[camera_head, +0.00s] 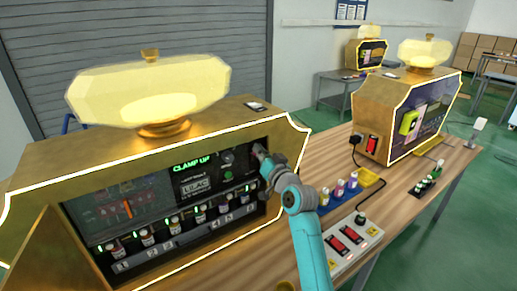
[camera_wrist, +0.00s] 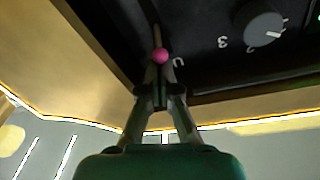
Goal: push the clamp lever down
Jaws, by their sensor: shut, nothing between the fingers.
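The clamp lever (camera_wrist: 160,56) shows in the wrist view as a thin rod with a pink ball end, against the dark panel. My gripper (camera_wrist: 161,72) is shut and empty. Its fingertips lie right at the ball in the picture; I cannot tell whether they touch it. In the head view my gripper (camera_head: 262,154) is at the right end of the gold machine's (camera_head: 150,150) front recess, and the arm hides the lever there. The green display (camera_head: 192,163) reads "CLAMP UP".
A dial (camera_wrist: 263,28) with numbers sits right of the lever in the wrist view. The recess's gold edge lies close around my gripper. Several small bottles stand in a row in the machine. A switch box (camera_head: 350,241) and a second gold machine (camera_head: 405,110) stand to the right.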

